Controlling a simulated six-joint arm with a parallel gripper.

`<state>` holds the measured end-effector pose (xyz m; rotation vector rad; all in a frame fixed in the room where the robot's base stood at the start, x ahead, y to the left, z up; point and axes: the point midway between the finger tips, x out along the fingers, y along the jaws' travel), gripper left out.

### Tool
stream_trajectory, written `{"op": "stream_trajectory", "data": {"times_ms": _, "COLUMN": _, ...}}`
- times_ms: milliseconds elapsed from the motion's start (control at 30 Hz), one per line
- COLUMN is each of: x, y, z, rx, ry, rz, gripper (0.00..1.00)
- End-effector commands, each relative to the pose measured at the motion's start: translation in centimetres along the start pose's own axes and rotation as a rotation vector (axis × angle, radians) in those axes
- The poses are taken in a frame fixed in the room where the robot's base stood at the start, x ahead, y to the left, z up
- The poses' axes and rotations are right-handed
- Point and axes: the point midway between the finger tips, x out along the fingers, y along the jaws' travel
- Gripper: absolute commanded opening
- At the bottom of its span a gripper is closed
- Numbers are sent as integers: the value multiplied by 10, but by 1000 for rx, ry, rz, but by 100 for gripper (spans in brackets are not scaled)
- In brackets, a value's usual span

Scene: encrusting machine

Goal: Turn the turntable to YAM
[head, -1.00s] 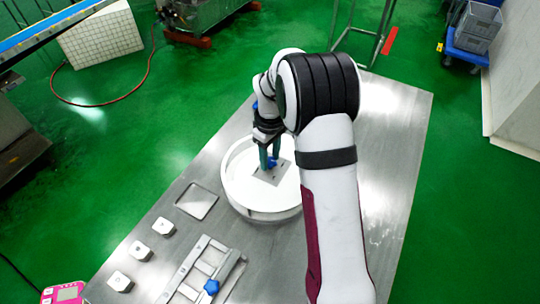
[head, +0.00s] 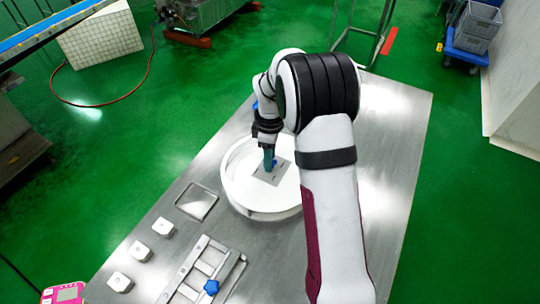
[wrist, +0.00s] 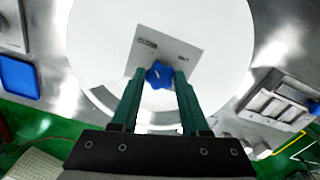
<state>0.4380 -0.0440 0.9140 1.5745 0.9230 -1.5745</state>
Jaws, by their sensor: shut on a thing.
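The turntable (head: 245,199) is a round white disc with a raised rim on the steel table. A grey square plate (head: 276,179) lies at its middle, with a blue star-shaped knob (wrist: 159,75) on it. In the wrist view the plate (wrist: 170,48) carries small dark markings near two corners, too small to read. My gripper (head: 269,169) points down at the middle of the turntable. Its two green fingers are shut on the blue knob, one on each side. In the head view the fingers partly hide the knob.
A shallow square tray (head: 197,202) and several small white blocks (head: 140,251) lie left of the turntable. A metal rail fixture (head: 193,272) with another blue knob (head: 211,287) stands in front. The table (head: 385,200) is clear at the right.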

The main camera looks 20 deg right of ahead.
Motion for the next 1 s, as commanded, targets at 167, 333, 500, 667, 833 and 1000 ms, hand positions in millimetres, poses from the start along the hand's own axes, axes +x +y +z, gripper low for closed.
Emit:
{"op": "stream_trajectory", "data": {"times_ms": 167, "x": 0, "y": 0, "z": -1, "rx": -86, "ry": 1, "rz": 0, "gripper": 0}}
{"op": "stream_trajectory", "data": {"times_ms": 333, "x": 0, "y": 0, "z": -1, "rx": -171, "ry": 1, "rz": 0, "gripper": 0}}
{"op": "stream_trajectory", "data": {"times_ms": 500, "x": 0, "y": 0, "z": -1, "rx": -257, "ry": 1, "rz": 0, "gripper": 0}}
{"op": "stream_trajectory", "data": {"times_ms": 667, "x": 0, "y": 0, "z": -1, "rx": -336, "ry": 1, "rz": 0, "gripper": 0}}
{"op": "stream_trajectory", "data": {"times_ms": 833, "x": 0, "y": 0, "z": -1, "rx": -421, "ry": 1, "rz": 0, "gripper": 0}}
{"op": "stream_trajectory", "data": {"times_ms": 1000, "x": 0, "y": 1, "z": -1, "rx": -506, "ry": 1, "rz": 0, "gripper": 0}}
